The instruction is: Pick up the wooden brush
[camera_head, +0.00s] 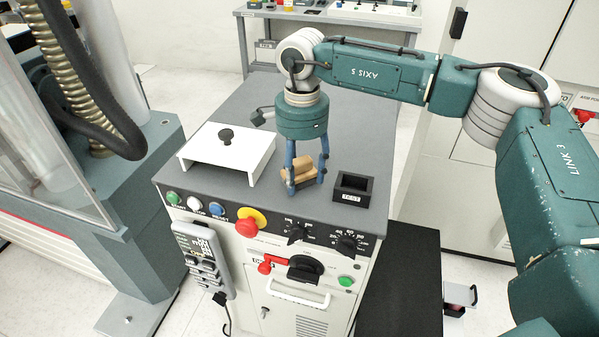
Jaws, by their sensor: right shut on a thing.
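The wooden brush (301,168) is a small tan block on the grey cabinet top, near its front edge. My right gripper (306,181) points down over it, with one blue finger on each side, and is shut on it. The brush's lower part is partly hidden by the fingers, and I cannot tell whether it still touches the cabinet top. My left gripper is not in view.
A black open box (353,189) stands just right of the brush. A white cover with a black knob (226,160) sits to the left. The cabinet's front (300,255) carries knobs, buttons and a red emergency stop (247,227). The cabinet top behind is mostly clear.

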